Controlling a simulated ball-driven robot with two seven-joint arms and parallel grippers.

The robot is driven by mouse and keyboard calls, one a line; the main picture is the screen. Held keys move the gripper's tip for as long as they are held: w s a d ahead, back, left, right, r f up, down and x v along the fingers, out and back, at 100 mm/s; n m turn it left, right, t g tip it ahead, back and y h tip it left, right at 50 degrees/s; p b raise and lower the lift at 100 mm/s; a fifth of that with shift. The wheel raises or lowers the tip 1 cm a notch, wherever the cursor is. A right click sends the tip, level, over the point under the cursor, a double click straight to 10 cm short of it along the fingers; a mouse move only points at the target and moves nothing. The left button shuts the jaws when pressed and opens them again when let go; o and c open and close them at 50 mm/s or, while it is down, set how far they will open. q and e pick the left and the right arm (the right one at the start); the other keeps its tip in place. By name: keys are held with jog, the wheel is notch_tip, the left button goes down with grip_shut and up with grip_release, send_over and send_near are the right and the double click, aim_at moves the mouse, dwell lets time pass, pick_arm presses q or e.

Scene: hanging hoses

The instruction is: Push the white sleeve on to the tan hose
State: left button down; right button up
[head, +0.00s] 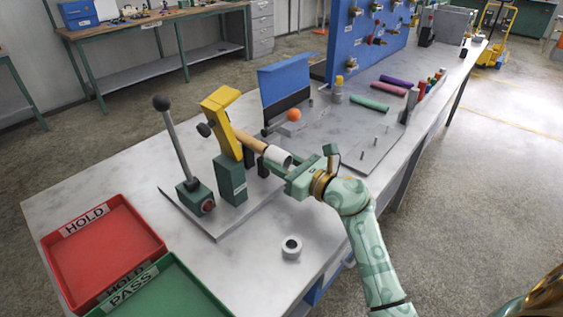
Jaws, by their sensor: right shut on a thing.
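The tan hose (250,143) is held in a fixture, below a yellow clamp arm (221,112) and beside a dark green block (231,182). Its free end points right, toward my right gripper. The white sleeve (279,154) is at that end, in line with the hose. The sleeve and hose meet or overlap in this view; how far the sleeve is on cannot be told. My right gripper (284,166) is shut on the white sleeve, and its fingers hide part of it. My left gripper is not in view.
A lever with a black knob (161,103) stands left of the clamp. A loose grey-white ring (291,247) lies in front. Red (148,232) and green (207,299) trays are at front left. A blue panel (285,80) and orange ball (294,115) are behind the hose.

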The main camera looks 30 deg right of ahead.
aim_at(270, 155)
jog(key=shift+r+p, duration=0.1)
jog(key=shift+p, duration=0.45)
dwell(1.1)
jog(key=shift+x, duration=1.7)
jog(key=o, duration=1.1)
jog(key=shift+w+a, duration=0.1)
jog(key=shift+w, duration=0.05)
jog(key=p+v, duration=0.1)
jog(key=v, duration=1.5)
